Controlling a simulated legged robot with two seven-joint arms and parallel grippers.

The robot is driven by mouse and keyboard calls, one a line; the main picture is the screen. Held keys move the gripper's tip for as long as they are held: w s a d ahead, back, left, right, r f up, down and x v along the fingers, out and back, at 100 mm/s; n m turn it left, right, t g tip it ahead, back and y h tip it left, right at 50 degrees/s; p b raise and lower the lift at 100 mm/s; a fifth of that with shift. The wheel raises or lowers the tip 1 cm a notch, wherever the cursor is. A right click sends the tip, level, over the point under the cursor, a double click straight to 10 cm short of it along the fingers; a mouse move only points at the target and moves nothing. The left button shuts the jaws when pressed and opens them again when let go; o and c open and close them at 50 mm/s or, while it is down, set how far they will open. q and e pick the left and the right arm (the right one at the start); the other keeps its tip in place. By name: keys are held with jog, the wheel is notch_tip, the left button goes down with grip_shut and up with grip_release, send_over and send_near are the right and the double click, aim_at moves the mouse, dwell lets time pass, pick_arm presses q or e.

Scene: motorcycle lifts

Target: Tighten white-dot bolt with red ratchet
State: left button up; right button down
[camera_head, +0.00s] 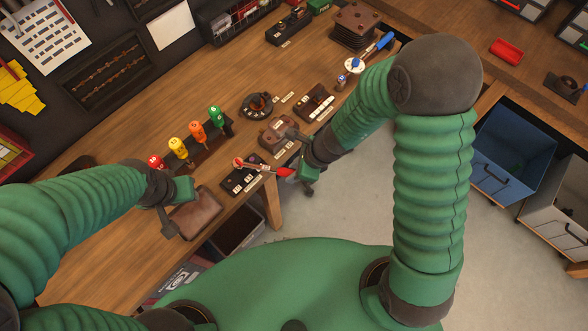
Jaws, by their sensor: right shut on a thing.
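The red ratchet (285,172) has a red handle and a pale shaft that reaches left to a red end over a dark block (240,182). My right gripper (298,172) is shut on the ratchet's handle by the table's front edge. The block has small pale marks on top. I cannot make out the white-dot bolt, or whether the ratchet's end sits on a bolt. My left gripper (178,208) is over a brown pad (197,214) at the front edge; its fingers are too unclear to tell their opening.
Several numbered, coloured handles (197,132) stand in a rack behind the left gripper. More dark fixtures (277,135) lie behind the block, with a round one (257,105) further back. A blue-handled tool (378,46) lies far back. Bare wooden table (120,125) shows at left.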

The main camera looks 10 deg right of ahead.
jog(key=shift+s+a+f+b, duration=0.1)
jog(key=shift+f+b, duration=0.05)
jog(key=shift+b, duration=0.2)
jog(key=s+a+m+b, duration=0.1)
jog(key=b, duration=0.1)
jog(key=s+a+m+t+b, duration=0.1)
jog(key=s+b, duration=0.1)
jog(key=shift+s+m+h, duration=0.15)
jog(key=shift+m+h, duration=0.15)
jog(key=shift+m, duration=0.1)
jog(key=shift+d, duration=0.1)
